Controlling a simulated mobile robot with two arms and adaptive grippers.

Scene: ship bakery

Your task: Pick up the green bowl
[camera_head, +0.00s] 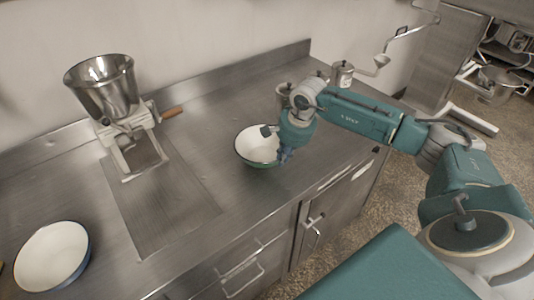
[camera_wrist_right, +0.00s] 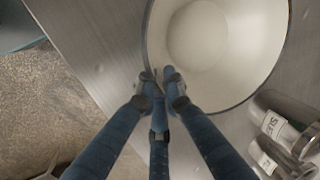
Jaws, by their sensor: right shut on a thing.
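The green bowl (camera_head: 257,146) is white inside with a green outer wall. It is on or just above the steel counter, right of the middle; I cannot tell if it touches the counter. My right gripper (camera_head: 286,155) is at its right rim, pointing down. In the right wrist view, the bowl (camera_wrist_right: 205,40) fills the top, and the fingertips of my right gripper (camera_wrist_right: 161,84) are shut on its near rim. The arm hides part of the bowl's right side in the head view. My left gripper is not in view.
A second white bowl with a blue outside (camera_head: 52,256) stands at the front left of the counter. A metal grinder with a hopper (camera_head: 103,88) stands at the back left. Metal canisters (camera_wrist_right: 284,122) stand close to the green bowl. The counter's front middle is clear.

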